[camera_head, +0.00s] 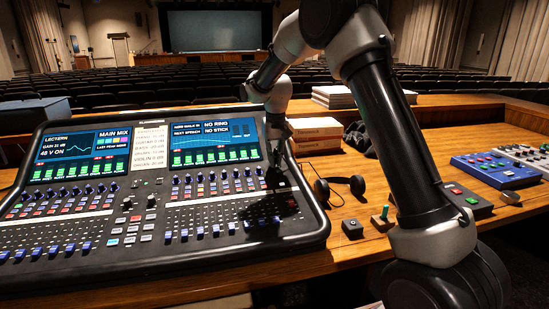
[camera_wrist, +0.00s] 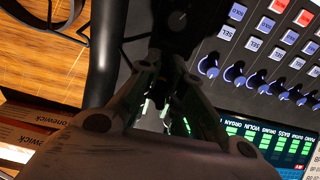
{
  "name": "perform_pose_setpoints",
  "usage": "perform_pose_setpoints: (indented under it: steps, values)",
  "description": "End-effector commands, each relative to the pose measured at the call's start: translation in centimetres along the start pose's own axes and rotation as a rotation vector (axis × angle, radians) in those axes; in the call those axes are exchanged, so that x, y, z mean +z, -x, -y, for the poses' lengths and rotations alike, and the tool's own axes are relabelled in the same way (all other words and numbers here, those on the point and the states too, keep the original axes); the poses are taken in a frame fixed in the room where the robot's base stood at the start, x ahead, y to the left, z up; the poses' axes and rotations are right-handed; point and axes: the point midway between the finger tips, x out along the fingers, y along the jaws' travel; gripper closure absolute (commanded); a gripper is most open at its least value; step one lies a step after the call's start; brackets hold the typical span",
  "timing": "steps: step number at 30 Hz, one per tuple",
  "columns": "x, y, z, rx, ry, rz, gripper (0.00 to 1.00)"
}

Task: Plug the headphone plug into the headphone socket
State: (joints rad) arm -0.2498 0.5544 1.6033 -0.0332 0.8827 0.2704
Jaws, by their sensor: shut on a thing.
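My gripper (camera_head: 275,180) hangs over the right part of the mixing desk, fingers pointing down. In the wrist view its dark fingers (camera_wrist: 174,55) close on a small dark thing, which I take for the headphone plug; its outline is lost in shadow. A thin dark cable (camera_wrist: 134,39) runs beside the fingertips. The black headphones (camera_head: 357,185) lie on the wooden table right of the desk, and part of them shows in the wrist view (camera_wrist: 75,18). I cannot make out the headphone socket for sure; a small black box (camera_head: 352,229) with a round mark stands on the table.
The mixing desk (camera_head: 150,262) has lit screens, knobs and faders, and a raised dark side edge. Books (camera_head: 316,135) are stacked behind the headphones. Bare wood lies around the headphones.

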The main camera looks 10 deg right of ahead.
Motion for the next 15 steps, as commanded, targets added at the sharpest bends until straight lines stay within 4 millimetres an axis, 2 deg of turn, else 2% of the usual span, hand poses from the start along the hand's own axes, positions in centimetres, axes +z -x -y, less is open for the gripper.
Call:
perform_pose_setpoints:
  steps: [15]
  values:
    - [0.0,-0.81,0.0,0.0,0.0,0.001,1.0]
